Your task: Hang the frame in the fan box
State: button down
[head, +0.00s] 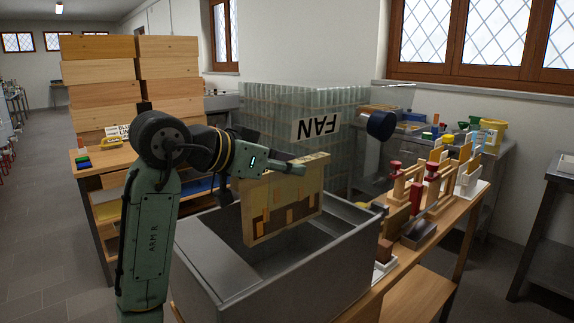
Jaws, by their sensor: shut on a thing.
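The frame (284,197) is a pale wooden rectangle with a yellow and brown patterned face. It hangs upright, slightly tilted, over the open grey metal box (216,249). My gripper (293,168) is shut on the frame's top edge, and the arm reaches in from the left. A white sign reading FAN (316,127), seen upside down, is behind the frame in front of stacked glass blocks. Part of the box's inside is hidden by the frame.
A wooden bench (455,212) on the right carries wooden presses with red knobs (432,170). A dark blue cylinder (380,124) projects behind the box. Stacked wooden boxes (97,75) stand at the back left. The tiled floor at the left is clear.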

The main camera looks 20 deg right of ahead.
aim_at(243, 195)
jog(key=shift+f+b, duration=2.2)
jog(key=shift+f, duration=1.25)
jog(key=c, duration=1.3)
grip_release()
jog(key=shift+a, duration=0.1)
jog(key=v, duration=1.2)
